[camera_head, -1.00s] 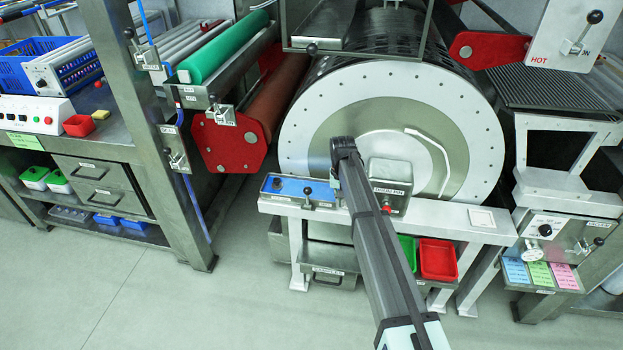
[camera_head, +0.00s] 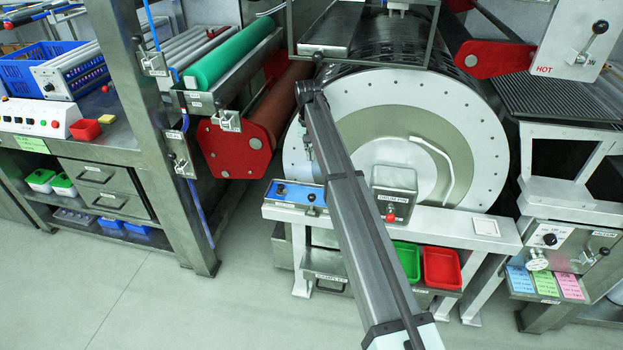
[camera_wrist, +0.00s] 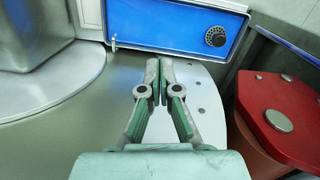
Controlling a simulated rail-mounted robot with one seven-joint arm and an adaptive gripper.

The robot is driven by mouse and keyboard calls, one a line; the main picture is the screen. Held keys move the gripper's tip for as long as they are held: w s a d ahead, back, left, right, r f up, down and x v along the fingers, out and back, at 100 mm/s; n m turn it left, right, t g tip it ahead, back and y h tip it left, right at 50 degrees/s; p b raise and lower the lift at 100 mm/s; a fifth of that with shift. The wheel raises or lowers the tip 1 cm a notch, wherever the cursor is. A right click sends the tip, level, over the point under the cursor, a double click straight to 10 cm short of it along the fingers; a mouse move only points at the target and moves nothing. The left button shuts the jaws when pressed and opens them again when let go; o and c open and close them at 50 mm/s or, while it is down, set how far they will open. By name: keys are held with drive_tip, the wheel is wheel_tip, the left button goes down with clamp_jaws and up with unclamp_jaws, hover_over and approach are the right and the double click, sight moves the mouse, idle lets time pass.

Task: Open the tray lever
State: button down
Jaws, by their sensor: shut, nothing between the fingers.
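A small lever (camera_head: 311,198) with a dark knob stands on the blue panel (camera_head: 293,192) at the left end of the white bench in front of the drum. In the wrist view the blue panel (camera_wrist: 180,25) lies beyond my fingertips, with a thin pin-like lever (camera_wrist: 113,43) at its near edge and a black dial (camera_wrist: 216,36). Another black-knobbed lever (camera_head: 318,56) is at the upper tray (camera_head: 330,28). I cannot tell from labels which is the tray lever. My gripper (camera_wrist: 157,68) is shut and empty, apart from the panel, over the drum's white rim.
The drum (camera_head: 405,130) stands behind the bench (camera_head: 450,225). A grey box with a red knob (camera_head: 393,192) sits right of the panel. A red bracket (camera_head: 235,145) is close on the left and shows at right in the wrist view (camera_wrist: 280,120). Green and red bins sit below.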

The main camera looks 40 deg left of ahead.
sight(312, 205)
drive_tip(key=s+d+f+p, duration=0.3)
drive_tip(key=f+p, duration=0.1)
drive_tip(key=f, duration=0.6)
drive_tip(key=shift+s+f, duration=0.15)
drive_tip(key=shift+f, duration=0.2)
drive_tip(key=shift+d, duration=0.2)
